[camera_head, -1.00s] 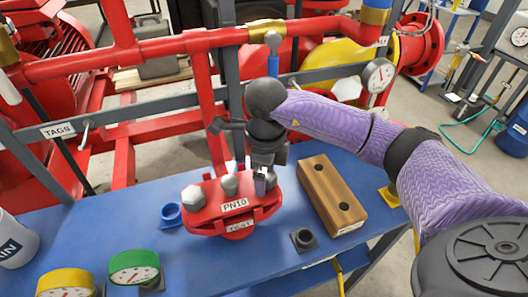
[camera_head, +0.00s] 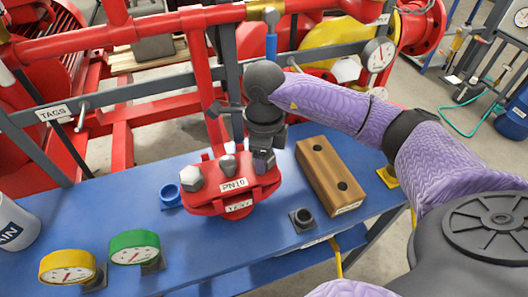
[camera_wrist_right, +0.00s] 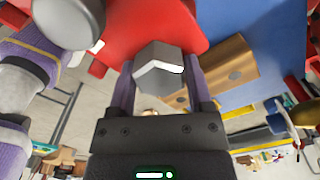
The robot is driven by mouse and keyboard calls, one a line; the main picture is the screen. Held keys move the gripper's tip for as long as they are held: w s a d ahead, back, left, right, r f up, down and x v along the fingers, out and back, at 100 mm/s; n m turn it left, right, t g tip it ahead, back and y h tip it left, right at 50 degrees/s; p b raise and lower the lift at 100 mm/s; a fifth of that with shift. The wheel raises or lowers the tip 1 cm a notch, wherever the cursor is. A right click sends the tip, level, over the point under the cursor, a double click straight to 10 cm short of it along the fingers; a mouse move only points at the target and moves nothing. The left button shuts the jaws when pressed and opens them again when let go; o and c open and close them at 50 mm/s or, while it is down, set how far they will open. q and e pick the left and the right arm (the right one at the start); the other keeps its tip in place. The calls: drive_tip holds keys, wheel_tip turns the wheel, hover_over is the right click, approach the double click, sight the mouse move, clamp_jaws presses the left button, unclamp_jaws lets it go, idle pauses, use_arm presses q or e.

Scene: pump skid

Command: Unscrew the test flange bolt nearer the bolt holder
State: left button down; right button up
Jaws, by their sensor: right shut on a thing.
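The red test flange (camera_head: 205,205), labelled PN10 and TEST, sits on the blue bench with grey hex bolts on top. The left bolt (camera_head: 190,179) and the middle bolt (camera_head: 228,165) stand free. My right gripper (camera_head: 263,160) points down over the flange's right side, shut on the right bolt, the one nearer the wooden block. In the right wrist view this bolt's hex head (camera_wrist_right: 158,70) shows between the two fingers. The fingers hide it in the head view. The bolt holder (camera_head: 322,170) is a wooden block with two dark, empty-looking holes, right of the flange. My left gripper is not in view.
A blue ring (camera_head: 171,195) lies left of the flange. A small black socket (camera_head: 302,219) stands in front of the holder. Yellow (camera_head: 67,267) and green (camera_head: 134,247) gauges stand at front left. A red pipe and grey rail (camera_head: 150,92) run behind the bench.

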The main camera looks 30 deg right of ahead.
drive_tip(key=shift+c, duration=1.4)
drive_tip(key=n+b, duration=0.1)
drive_tip(key=n, duration=0.3)
drive_tip(key=n+b, duration=0.2)
drive_tip(key=n, duration=0.2)
drive_tip(key=n+b, duration=0.2)
drive_tip(key=n, duration=0.1)
drive_tip(key=shift+f+n, duration=0.3)
drive_tip(key=shift+n, duration=0.1)
drive_tip(key=n, duration=0.2)
drive_tip(key=shift+r+n+b, duration=0.2)
drive_tip(key=shift+n+b, duration=0.15)
drive_tip(key=shift+n, duration=0.05)
drive_tip(key=shift+r, duration=0.1)
drive_tip(key=o, duration=1.3)
wheel_tip(320, 180, up, 9)
drive_tip(key=p, duration=0.2)
drive_tip(key=shift+r+p, duration=0.1)
drive_tip(key=shift+p, duration=0.25)
drive_tip(key=shift+r, duration=0.35)
